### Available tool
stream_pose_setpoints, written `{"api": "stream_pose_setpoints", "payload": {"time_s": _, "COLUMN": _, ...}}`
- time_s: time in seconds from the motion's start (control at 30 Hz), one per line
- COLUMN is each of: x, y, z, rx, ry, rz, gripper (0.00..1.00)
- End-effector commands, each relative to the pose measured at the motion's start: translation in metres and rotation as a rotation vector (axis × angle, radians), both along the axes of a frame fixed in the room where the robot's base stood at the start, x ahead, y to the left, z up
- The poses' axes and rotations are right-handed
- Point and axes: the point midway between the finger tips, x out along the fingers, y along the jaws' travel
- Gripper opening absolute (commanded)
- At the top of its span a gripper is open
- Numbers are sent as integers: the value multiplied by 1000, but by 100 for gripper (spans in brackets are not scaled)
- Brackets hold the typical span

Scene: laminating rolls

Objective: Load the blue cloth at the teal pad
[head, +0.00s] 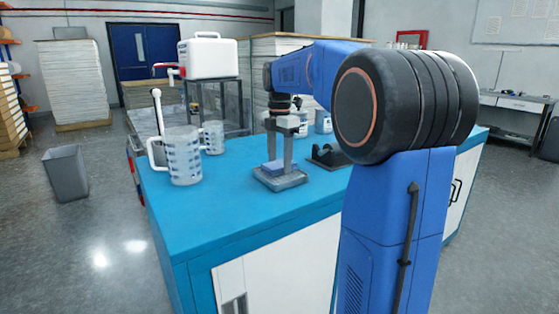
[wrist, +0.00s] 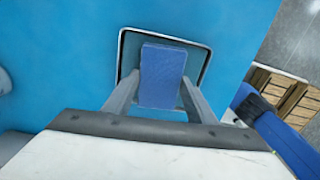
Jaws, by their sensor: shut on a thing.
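The blue cloth (head: 281,168) is a small folded block, seen between the fingers of my gripper (head: 280,160). In the wrist view the cloth (wrist: 162,75) lies between the two grey fingers of my gripper (wrist: 160,98), which is shut on it. The cloth is at or just above a shallow, clear-grey tray (head: 281,188) on the counter; I cannot tell whether it touches the tray floor. In the wrist view the tray's rim (wrist: 207,62) frames the cloth. I cannot make out a separate teal pad.
The blue countertop (head: 225,215) is clear in front of the tray. Two clear measuring jugs (head: 184,158) (head: 213,138) stand at left. A black holder (head: 328,156) sits close to the tray's right. A white jerrycan (head: 208,57) stands behind on a rack.

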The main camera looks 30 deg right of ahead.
Motion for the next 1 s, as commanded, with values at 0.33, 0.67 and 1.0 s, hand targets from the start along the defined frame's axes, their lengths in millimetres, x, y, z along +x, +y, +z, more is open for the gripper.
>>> {"api": "stream_pose_setpoints", "payload": {"time_s": 0.33, "x": 0, "y": 0, "z": 0, "rx": 0, "ry": 0, "rz": 0, "gripper": 33}}
{"api": "stream_pose_setpoints", "payload": {"time_s": 0.67, "x": 0, "y": 0, "z": -4, "rx": 0, "ry": 0, "rz": 0, "gripper": 33}}
{"api": "stream_pose_setpoints", "payload": {"time_s": 1.0, "x": 0, "y": 0, "z": -7, "rx": 0, "ry": 0, "rz": 0, "gripper": 33}}
